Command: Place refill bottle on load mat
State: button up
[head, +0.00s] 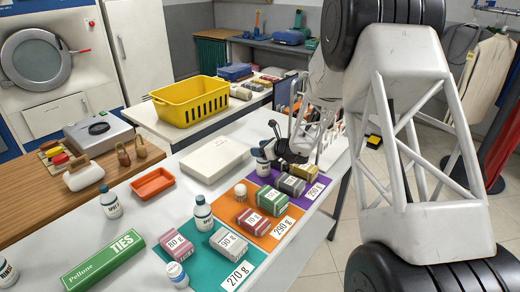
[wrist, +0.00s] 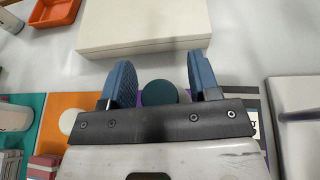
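My gripper (head: 272,144) is over the far left end of the purple mat (head: 262,181). A white bottle with a dark cap (head: 262,167) stands there, partly hidden by the gripper. In the wrist view, a dark green round cap (wrist: 159,93) lies between my two blue fingers, with gaps on both sides; the gripper (wrist: 160,82) is open. Similar bottles stand on the teal mat (head: 211,258) and on the bare table (head: 110,204). An orange mat (head: 262,240) lies between the teal and purple mats. I cannot tell which bottle or mat the task names.
Labelled blocks stand on the mats, and a white knob-like item (head: 240,190) on the orange one. A flat white box (head: 215,158) lies behind the mats, close to my gripper. An orange tray (head: 153,183) and green box (head: 103,260) are left. Bare table shows between them.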

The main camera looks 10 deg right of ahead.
jog(key=shift+r, duration=0.15)
jog(key=v, duration=1.2)
dwell(0.4)
jog(key=shift+s+a+r, duration=0.1)
jog(key=s+a+r+n+g+h, duration=0.15)
jog(key=s+r+n, duration=0.25)
jog(key=s, duration=0.4)
jog(key=s+a+r+n+g, duration=0.3)
jog(key=s+r+n, duration=0.15)
jog(key=s, duration=0.25)
jog(key=s+a+r+n+g+h, duration=0.1)
jog(key=s+a+r+n+g, duration=0.1)
jog(key=s+r+n, duration=0.45)
jog(key=s+d+n+h, duration=0.2)
jog(key=s+n, duration=0.1)
jog(key=s, duration=0.6)
jog(key=s+d+r+n+h, duration=0.1)
jog(key=s+n+h, duration=0.2)
jog(key=s, duration=0.6)
jog(key=s+d+n+h, duration=0.2)
jog(key=s+n+h, duration=0.1)
jog(key=s, duration=0.7)
jog(key=shift+d+r+n, duration=0.3)
jog(key=shift+n, duration=0.6)
